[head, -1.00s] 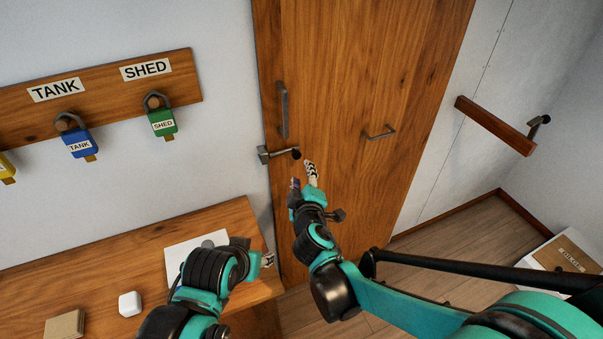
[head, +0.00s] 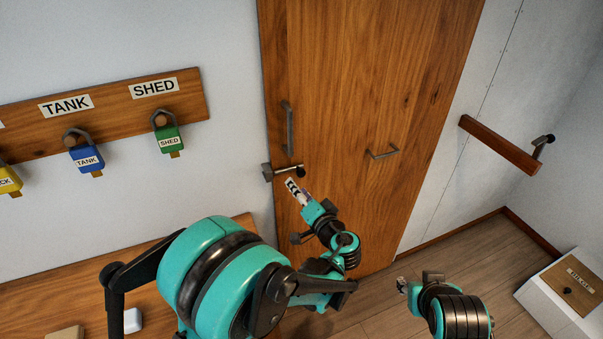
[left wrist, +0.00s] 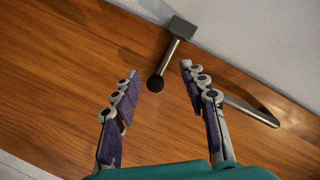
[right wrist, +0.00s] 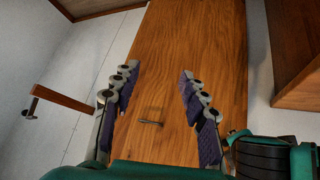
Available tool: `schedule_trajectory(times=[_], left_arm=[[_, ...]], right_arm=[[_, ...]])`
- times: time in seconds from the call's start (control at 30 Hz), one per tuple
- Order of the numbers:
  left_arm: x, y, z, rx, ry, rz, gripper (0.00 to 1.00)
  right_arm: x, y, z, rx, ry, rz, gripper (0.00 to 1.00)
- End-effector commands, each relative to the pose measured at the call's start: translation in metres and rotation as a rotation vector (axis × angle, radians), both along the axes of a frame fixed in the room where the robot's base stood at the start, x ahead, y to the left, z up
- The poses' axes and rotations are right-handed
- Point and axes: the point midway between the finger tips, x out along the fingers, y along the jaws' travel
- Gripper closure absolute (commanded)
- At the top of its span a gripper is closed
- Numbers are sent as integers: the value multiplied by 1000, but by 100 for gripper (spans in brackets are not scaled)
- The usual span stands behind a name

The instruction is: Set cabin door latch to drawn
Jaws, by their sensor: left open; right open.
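The cabin door latch (head: 283,172) is a short metal bar with a black knob at the left edge of the wooden door (head: 365,90), lying roughly level in the head view. In the left wrist view the latch's black knob (left wrist: 155,83) stands between the open fingers, a little beyond their tips. My left gripper (head: 295,188) is open and empty just below the latch; I see no contact. My right gripper (head: 402,288) is open and empty, low and to the right; its wrist view faces the door, away from the latch.
A vertical metal handle (head: 288,130) is just above the latch, and a smaller handle (head: 382,154) is farther right. Tagged padlocks hang on a board (head: 105,112) at left. A wooden rail (head: 499,144) juts from the right wall; a box (head: 572,286) stands on the floor.

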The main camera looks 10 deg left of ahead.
Motion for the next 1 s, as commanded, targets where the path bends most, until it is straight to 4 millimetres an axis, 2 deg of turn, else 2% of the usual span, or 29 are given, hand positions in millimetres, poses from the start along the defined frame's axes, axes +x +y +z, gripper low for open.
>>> schedule_trajectory(times=[0.03, 0.1, 0.27, 0.37, 0.7, 1.0], left_arm=[[6, -12, -2, 29, -33, -12, 56], [9, -23, -2, 63, -73, -23, 56], [13, -34, -2, 99, -119, -34, 56], [20, -30, -3, 103, -124, -32, 56], [64, 1, -3, 103, -121, -31, 56], [77, 9, -2, 102, -121, -34, 56]], right_arm=[[-11, -3, -3, 30, 18, -24, 56], [-23, -4, -7, 65, 41, -46, 56], [-34, -4, -11, 103, 63, -68, 56], [-35, -4, -14, 107, 65, -70, 56], [-35, -4, -25, 105, 63, -68, 56], [-35, -4, -28, 104, 63, -68, 56]])
